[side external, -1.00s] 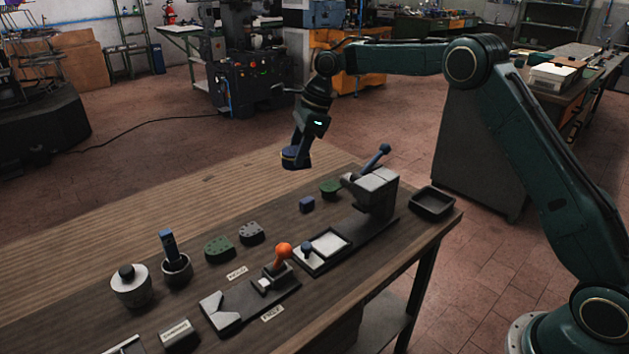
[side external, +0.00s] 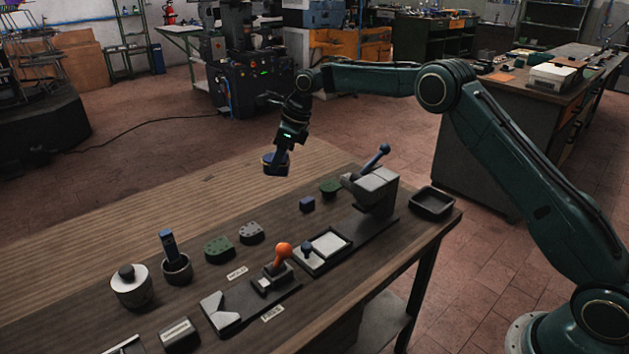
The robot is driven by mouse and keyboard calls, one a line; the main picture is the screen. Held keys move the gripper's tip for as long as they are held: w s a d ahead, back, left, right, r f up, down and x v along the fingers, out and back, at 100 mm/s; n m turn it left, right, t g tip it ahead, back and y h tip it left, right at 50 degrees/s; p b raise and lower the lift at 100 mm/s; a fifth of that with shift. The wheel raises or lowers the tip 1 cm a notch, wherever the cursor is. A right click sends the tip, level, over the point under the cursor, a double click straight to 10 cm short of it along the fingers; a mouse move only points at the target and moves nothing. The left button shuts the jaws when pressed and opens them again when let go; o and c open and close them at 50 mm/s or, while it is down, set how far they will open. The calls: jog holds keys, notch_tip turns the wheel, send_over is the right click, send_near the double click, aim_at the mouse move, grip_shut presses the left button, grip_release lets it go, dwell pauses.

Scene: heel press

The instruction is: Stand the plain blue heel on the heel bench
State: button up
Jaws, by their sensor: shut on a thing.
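My gripper (side external: 281,152) is shut on a dark blue rounded block, seemingly the blue heel (side external: 275,167), and holds it in the air above the wooden table's far part. Its fingers hide part of the heel, and I cannot tell whether its face is plain.
A press (side external: 375,190) with a blue lever and a pale plate (side external: 327,245) stands at right. Dotted green (side external: 219,247) and grey (side external: 251,232) pieces, another green piece (side external: 331,187), a pot (side external: 177,268), a lidded canister (side external: 131,286) and a black tray (side external: 432,203) surround it.

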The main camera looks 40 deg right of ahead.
notch_tip(320, 180, down, 13)
jog(key=shift+r, duration=0.2)
jog(key=shift+f, duration=0.1)
jog(key=shift+f, duration=2.05)
jog(key=shift+f, duration=0.15)
jog(key=o, duration=1)
jog(key=v, duration=1.2)
jog(key=shift+r, duration=0.2)
